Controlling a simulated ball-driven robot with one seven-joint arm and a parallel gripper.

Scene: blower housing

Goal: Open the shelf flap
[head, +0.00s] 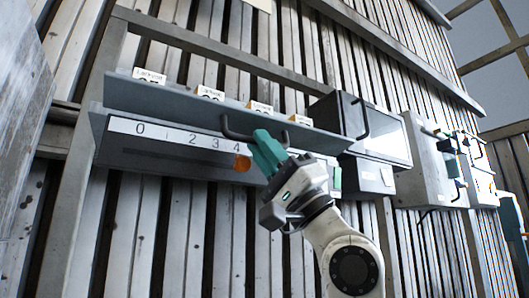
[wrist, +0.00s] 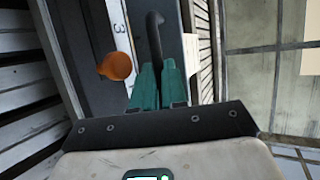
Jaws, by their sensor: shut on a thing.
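The shelf flap (head: 180,99) is a long grey panel along the front of the wall shelf, above a white number strip (head: 170,135). How far it is tilted I cannot tell. A dark bar handle (head: 229,132) is on its front; it also shows in the wrist view (wrist: 154,35). My gripper (head: 262,140) has teal fingers, which are shut on the right part of the handle and hide it there. In the wrist view the fingers (wrist: 155,75) are close together at the handle's end.
An orange round piece (head: 242,163) sits at the number strip, left of my fingers; it also shows in the wrist view (wrist: 115,66). Small label tags (head: 210,93) stand above the flap. A dark-framed box (head: 365,128) and a grey cabinet (head: 430,165) are to the right.

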